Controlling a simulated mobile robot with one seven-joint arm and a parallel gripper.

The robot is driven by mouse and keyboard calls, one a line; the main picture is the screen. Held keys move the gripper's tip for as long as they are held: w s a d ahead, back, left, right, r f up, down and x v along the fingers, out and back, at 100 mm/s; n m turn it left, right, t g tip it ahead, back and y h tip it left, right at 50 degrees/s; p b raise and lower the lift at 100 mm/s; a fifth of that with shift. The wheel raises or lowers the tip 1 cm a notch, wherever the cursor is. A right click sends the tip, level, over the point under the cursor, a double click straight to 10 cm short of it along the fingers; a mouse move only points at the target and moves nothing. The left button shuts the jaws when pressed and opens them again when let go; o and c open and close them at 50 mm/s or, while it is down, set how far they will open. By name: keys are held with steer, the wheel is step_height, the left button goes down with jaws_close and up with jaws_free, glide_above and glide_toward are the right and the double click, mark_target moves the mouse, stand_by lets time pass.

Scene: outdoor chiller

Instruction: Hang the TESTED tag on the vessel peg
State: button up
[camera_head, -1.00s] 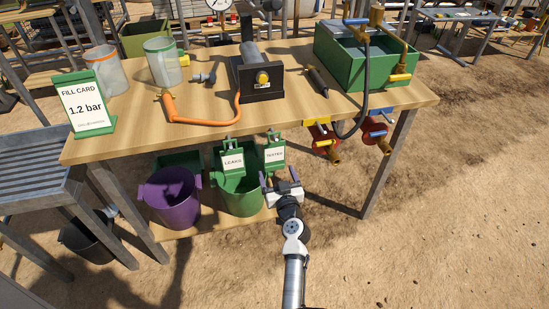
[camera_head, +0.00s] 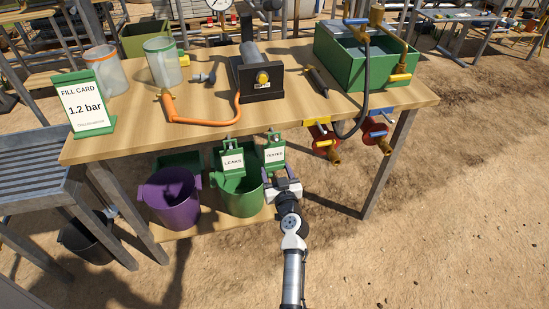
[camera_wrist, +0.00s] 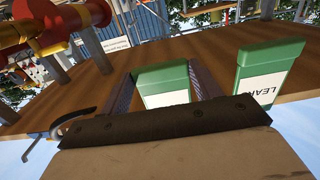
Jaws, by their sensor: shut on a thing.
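The TESTED tag (camera_head: 274,154), green with a white label, hangs at the table's front edge, right of the matching LEAKS tag (camera_head: 232,162). My gripper (camera_head: 281,176) is at the tag's lower end, in front of the table. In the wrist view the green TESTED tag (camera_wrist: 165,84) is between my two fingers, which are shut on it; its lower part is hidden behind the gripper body. The LEAKS tag (camera_wrist: 268,75) is beside them, outside the fingers. A grey cylinder (camera_head: 250,53) lies behind a black block with a yellow knob; I cannot make out a vessel peg.
Red valves with brass ends (camera_head: 324,139) stick out from the table front, right of the tags. A green bucket (camera_head: 240,198) and a purple bucket (camera_head: 170,200) stand below. An orange hose (camera_head: 205,123) and a green box (camera_head: 350,65) are on the tabletop (camera_head: 130,140).

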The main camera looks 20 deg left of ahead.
jaws_close()
steer(key=shift+r+p, duration=0.5)
steer(key=shift+r, duration=0.3)
steer(key=shift+b+v, duration=1)
steer(key=shift+v, duration=2)
steer(key=o, duration=0.7)
jaws_free()
jaws_close()
